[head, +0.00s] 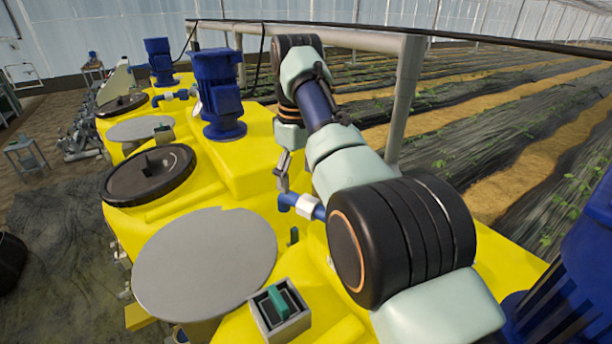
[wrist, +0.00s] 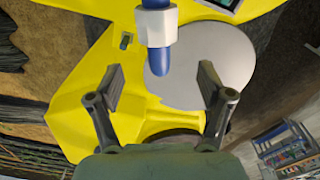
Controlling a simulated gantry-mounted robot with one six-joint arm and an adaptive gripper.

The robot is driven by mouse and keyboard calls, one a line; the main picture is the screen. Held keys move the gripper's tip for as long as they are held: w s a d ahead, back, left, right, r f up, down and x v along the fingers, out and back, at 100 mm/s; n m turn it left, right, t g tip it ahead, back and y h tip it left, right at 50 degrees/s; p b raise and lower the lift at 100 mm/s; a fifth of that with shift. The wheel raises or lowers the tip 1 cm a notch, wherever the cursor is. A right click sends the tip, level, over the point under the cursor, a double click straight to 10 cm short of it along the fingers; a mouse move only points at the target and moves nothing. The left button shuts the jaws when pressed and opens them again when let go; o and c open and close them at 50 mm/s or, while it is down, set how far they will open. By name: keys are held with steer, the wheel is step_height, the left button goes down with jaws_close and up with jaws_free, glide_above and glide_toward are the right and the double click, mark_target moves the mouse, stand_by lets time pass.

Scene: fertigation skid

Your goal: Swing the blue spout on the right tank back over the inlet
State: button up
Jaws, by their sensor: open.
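The blue spout (head: 286,201) with a white collar (head: 306,205) stands over the right yellow tank, partly hidden by my arm. Its end lies beyond the upper right edge of a large grey round disc (head: 205,262) on that tank. No separate inlet opening is clear. My gripper (head: 283,180) is just above the spout's end. In the wrist view, my gripper (wrist: 160,74) is open, with one finger on each side of the spout's blue tip (wrist: 159,62). The fingers do not touch the spout. The disc (wrist: 215,60) shows behind it.
A box with a green handle (head: 278,305) sits in front of the disc. A small green peg (head: 294,236) stands near the spout. A blue motor (head: 218,95) and a black lid (head: 148,175) are on the tank to the left. A grey rail (head: 405,100) runs behind my arm.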

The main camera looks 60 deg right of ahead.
mark_target(304, 196)
steer(key=shift+s+d+r, duration=0.1)
steer(key=shift+s+r, duration=0.1)
steer(key=shift+s, duration=0.25)
steer(key=shift+s+d+r, duration=0.1)
steer(key=shift+s+r, duration=0.05)
steer(key=shift+s, duration=0.25)
steer(key=shift+w+a+f+b, duration=0.1)
steer(key=shift+a+f+b, duration=0.05)
steer(key=shift+f+b, duration=0.3)
step_height(304, 196, down, 7)
steer(key=b, duration=0.7)
steer(key=shift+f, duration=0.1)
